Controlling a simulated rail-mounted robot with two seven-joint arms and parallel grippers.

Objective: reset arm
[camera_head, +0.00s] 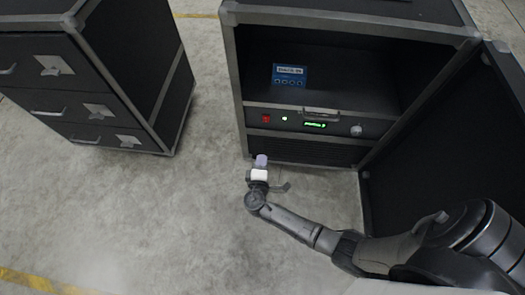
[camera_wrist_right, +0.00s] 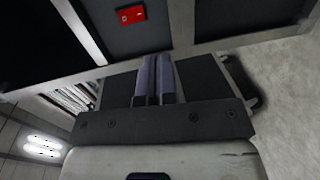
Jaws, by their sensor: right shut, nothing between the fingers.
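My right gripper (camera_head: 261,160) is in front of the lower edge of the open black cabinet (camera_head: 240,85) in the head view. Its fingers are together with nothing between them. In the right wrist view the shut fingers (camera_wrist_right: 153,80) point toward the cabinet front, below and to the right of a red switch (camera_wrist_right: 130,14). I cannot tell whether they touch the cabinet. My right arm comes in from the lower right of the head view. My left gripper is not in view.
The cabinet's panel carries a red switch (camera_head: 266,118), a green display (camera_head: 315,124) and a handle (camera_head: 321,111). A blue labelled box (camera_head: 289,76) sits inside. The open door (camera_head: 450,130) stands right, near my arm. A drawer cabinet (camera_head: 150,60) stands left; floor between is clear.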

